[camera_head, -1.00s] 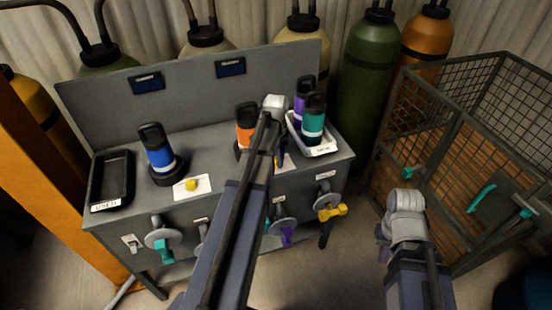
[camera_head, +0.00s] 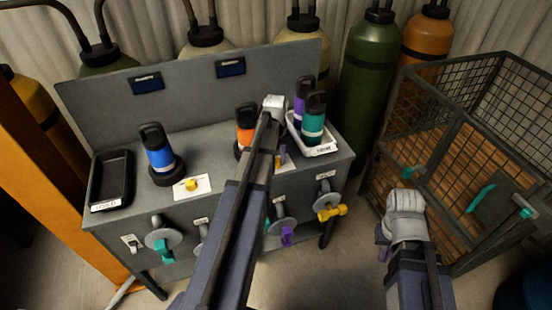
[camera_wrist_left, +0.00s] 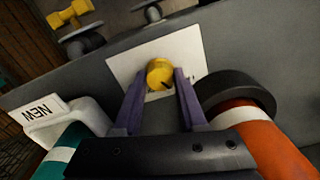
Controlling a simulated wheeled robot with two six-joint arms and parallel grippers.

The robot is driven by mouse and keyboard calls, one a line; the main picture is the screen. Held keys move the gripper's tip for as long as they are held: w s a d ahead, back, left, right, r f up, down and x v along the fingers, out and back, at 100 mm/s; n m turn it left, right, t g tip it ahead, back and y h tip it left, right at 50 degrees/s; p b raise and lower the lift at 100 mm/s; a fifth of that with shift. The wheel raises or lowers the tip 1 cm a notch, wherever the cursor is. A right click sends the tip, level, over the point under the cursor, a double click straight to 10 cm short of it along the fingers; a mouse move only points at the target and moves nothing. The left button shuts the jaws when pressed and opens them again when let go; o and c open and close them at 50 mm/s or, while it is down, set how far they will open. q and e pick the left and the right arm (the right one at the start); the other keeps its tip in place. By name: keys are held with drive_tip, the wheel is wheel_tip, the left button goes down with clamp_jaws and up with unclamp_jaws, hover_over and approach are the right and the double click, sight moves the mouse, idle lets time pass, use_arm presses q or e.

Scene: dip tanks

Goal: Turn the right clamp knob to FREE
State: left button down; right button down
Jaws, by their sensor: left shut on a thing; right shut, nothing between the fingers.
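The right clamp knob (camera_wrist_left: 160,74) is a small round yellow knob with a dark mark, on a white plate (camera_wrist_left: 201,50) on the bench front edge. My left gripper (camera_wrist_left: 160,80) has its two purple fingers on either side of the knob, shut on it. In the head view my left arm hides most of this knob and plate. The words on the plate are mostly hidden or unreadable. The left clamp knob (camera_head: 191,185) is yellow, on its own white card. My right gripper (camera_head: 383,248) is shut and empty, off the bench to the right.
An orange bottle (camera_head: 246,120) stands close beside my left gripper. Purple (camera_head: 303,90) and teal (camera_head: 313,118) bottles stand in a white tray (camera_head: 318,150). A blue bottle (camera_head: 159,150) and a black tray (camera_head: 110,180) are left. Valve handles line the front. A wire cage (camera_head: 450,140) stands right.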

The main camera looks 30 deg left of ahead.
sight(276, 160)
use_arm(q)
drive_tip(key=shift+n, duration=1.6)
drive_tip(key=shift+c, duration=2.2)
unclamp_jaws()
wheel_tip(276, 160, up, 8)
drive_tip(key=p, duration=0.8)
drive_tip(key=shift+f, duration=0.1)
